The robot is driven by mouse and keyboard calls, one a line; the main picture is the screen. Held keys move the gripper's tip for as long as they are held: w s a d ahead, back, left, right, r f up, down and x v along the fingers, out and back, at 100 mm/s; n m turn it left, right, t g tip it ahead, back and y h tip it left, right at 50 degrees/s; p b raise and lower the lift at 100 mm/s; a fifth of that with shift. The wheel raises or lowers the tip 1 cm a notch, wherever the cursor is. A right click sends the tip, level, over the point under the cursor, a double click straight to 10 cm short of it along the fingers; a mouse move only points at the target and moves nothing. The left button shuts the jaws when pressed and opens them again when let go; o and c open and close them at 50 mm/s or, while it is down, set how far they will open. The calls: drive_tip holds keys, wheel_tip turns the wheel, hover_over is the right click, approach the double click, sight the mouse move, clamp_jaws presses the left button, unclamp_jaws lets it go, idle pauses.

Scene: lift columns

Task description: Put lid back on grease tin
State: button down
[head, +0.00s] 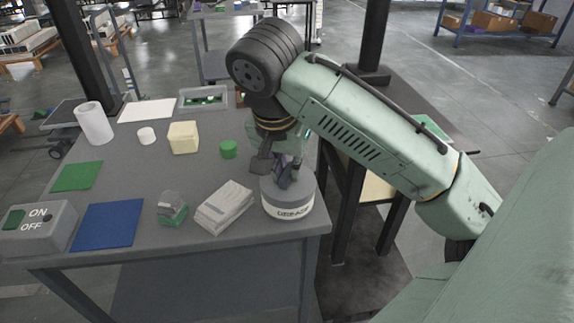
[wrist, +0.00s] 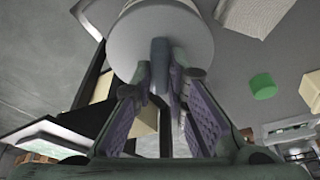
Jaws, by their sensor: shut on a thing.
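The grease tin (head: 288,211), round with a cream lettered band, stands upright near the right front corner of the grey table. A grey round lid (head: 269,187) shows at its top; I cannot tell whether it is fully seated or slightly raised. My gripper (head: 287,180) points down over the tin. In the wrist view my gripper (wrist: 160,78) is shut on the upright knob (wrist: 160,52) of the pale lid (wrist: 193,30). The fingers hide part of the knob, and the tin's rim is hidden under the lid.
A white stack of paper (head: 224,207) lies just left of the tin. A green-based clear object (head: 172,208), a blue mat (head: 107,225), a switch box (head: 40,228), a yellow block (head: 183,137) and a green cylinder (head: 228,149) are farther left. Dark posts stand behind.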

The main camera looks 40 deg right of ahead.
drive_tip(key=c, duration=1.5)
unclamp_jaws()
drive_tip(key=o, duration=0.5)
drive_tip(key=shift+c, duration=0.2)
drive_tip(key=shift+r, duration=0.1)
drive_tip(key=shift+r+p, duration=3.45)
drive_tip(key=shift+p, duration=0.15)
drive_tip(key=shift+f, duration=0.1)
drive_tip(key=shift+c, duration=0.3)
